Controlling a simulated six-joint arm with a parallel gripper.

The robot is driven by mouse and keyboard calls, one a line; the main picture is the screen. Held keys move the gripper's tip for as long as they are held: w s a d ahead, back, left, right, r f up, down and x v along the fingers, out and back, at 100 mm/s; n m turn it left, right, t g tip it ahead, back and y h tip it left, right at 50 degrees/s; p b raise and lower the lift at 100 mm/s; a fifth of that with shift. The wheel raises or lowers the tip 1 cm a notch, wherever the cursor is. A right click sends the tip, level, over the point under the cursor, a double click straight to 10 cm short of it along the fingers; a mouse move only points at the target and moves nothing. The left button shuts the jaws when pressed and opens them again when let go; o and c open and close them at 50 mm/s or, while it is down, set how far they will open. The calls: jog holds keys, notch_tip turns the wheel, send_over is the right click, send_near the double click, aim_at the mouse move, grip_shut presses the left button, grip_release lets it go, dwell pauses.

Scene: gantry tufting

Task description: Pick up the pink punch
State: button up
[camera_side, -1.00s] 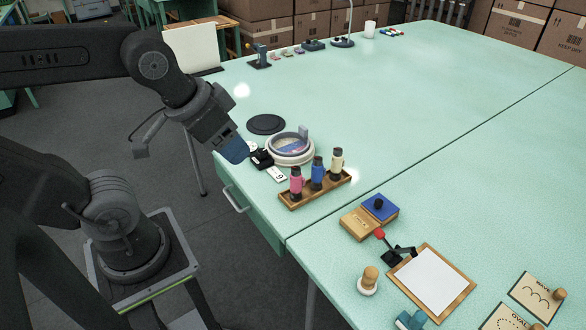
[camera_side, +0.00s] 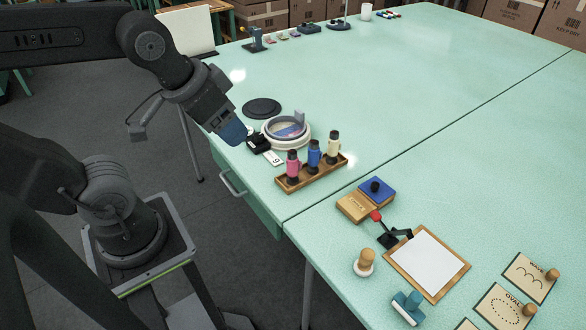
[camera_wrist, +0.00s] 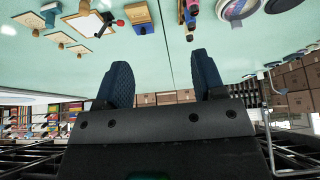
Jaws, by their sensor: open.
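The pink punch (camera_side: 293,164) stands upright at the left end of a wooden tray (camera_side: 322,178), with a dark top. A blue punch (camera_side: 314,154) and a cream punch (camera_side: 333,147) stand beside it in the same tray. My gripper (camera_side: 233,132) is above the table's near edge, up and left of the pink punch and apart from it. In the wrist view my two blue fingers (camera_wrist: 163,72) are spread wide with nothing between them. That view shows the punches only small at its top edge.
A round white-rimmed dish (camera_side: 286,134) and a black disc (camera_side: 262,108) lie behind the tray. Stamp pads (camera_side: 367,199) and a clipboard (camera_side: 427,263) lie to the right. The table's middle is clear.

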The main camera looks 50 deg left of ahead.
jog(key=w+a+f+n+g+y, duration=0.1)
jog(key=w+f+n, duration=0.1)
jog(key=w, duration=0.2)
jog(key=w+a+f+n+y, duration=0.1)
jog(key=w+a+f+n, duration=0.1)
jog(key=w+n, duration=0.15)
jog(key=n+g+y, duration=0.1)
jog(key=n, duration=0.2)
send_near(292, 152)
jog(key=x, duration=1.2)
jog(key=shift+f, duration=0.3)
jog(key=shift+c, duration=0.2)
jog(key=c, duration=1)
jog(key=shift+o, duration=0.2)
jog(key=shift+r, duration=0.15)
